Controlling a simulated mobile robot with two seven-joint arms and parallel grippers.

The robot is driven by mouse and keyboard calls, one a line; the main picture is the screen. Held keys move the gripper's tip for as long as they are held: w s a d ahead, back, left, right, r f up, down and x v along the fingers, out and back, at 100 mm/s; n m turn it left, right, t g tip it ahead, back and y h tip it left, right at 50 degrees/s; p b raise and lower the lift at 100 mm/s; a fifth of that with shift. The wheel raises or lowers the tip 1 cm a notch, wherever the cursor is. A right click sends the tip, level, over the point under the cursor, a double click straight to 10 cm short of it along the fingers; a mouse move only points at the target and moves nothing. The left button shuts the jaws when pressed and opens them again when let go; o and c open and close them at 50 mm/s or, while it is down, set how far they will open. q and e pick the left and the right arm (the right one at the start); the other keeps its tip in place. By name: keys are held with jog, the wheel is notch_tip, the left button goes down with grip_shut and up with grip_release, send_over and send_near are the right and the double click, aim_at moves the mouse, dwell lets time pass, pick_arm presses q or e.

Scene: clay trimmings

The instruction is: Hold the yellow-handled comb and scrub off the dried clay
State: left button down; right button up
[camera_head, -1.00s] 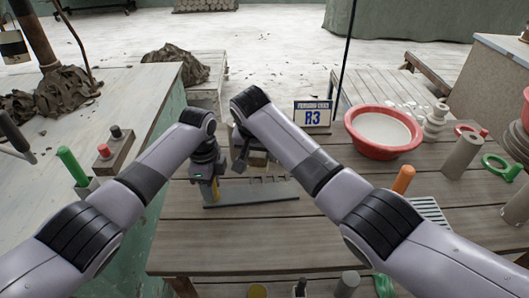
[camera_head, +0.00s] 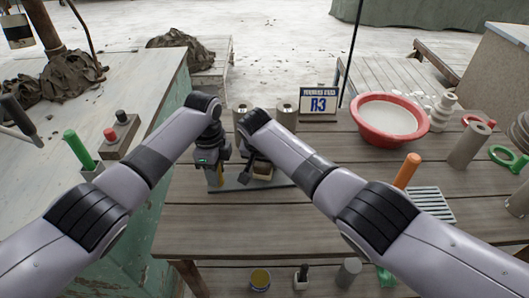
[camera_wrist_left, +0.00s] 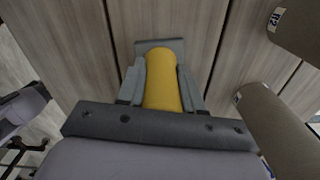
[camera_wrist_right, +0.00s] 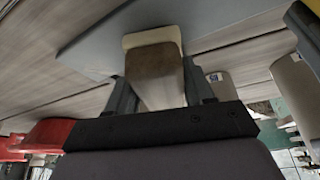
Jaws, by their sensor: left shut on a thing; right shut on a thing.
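The comb is a long blue-grey strip (camera_head: 232,186) lying low over the table, with a yellow handle (camera_wrist_left: 160,80) at its left end. My left gripper (camera_head: 215,177) is shut on the yellow handle, one finger on each side. My right gripper (camera_wrist_right: 157,88) is shut on a brush with a brown wooden block (camera_wrist_right: 155,76) and a cream edge. In the head view the brush (camera_head: 263,170) is at the strip's middle, close above or touching it; I cannot tell which. The right wrist view also shows the comb's grey face (camera_wrist_right: 95,45) beside the brush. Any dried clay is hidden.
A sign (camera_head: 319,101), two grey-brown cylinders (camera_head: 287,115) and a red basin (camera_head: 391,120) stand behind the grippers. An orange-handled tool (camera_head: 407,171) and a slatted tray (camera_head: 428,204) are at right. The table front (camera_head: 250,230) is clear.

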aim_at(267, 172)
jog(key=shift+s+f, duration=0.3)
jog(key=shift+s+d+r, duration=0.1)
jog(key=shift+s+d, duration=0.05)
jog(key=shift+s, duration=0.75)
jog(key=shift+s+d, duration=0.1)
jog(key=shift+s, duration=0.75)
jog(key=shift+w+d+r, duration=0.1)
jog(key=shift+d+r, duration=0.05)
jog(key=shift+d, duration=0.65)
jog(key=shift+w+d, duration=0.15)
jog(key=shift+w, duration=1.9)
jog(key=shift+w+d, duration=0.1)
jog(key=shift+d, duration=0.8)
jog(key=shift+s+d+f, duration=0.1)
jog(key=shift+s+f, duration=0.1)
jog(key=shift+s, duration=0.05)
jog(key=shift+s+d, duration=0.1)
jog(key=shift+s, duration=1.85)
jog(key=shift+w+d, duration=0.15)
jog(key=shift+d, duration=0.7)
jog(key=shift+w+d+r, duration=0.15)
jog(key=shift+w+d, duration=0.05)
jog(key=shift+d, duration=0.05)
jog(key=shift+w+r, duration=0.15)
jog(key=shift+w, duration=0.3)
jog(key=shift+w+a, duration=0.15)
jog(key=shift+w, duration=0.6)
jog(key=shift+w+a, duration=0.1)
jog(key=shift+w, duration=0.65)
notch_tip(267, 172, up, 8)
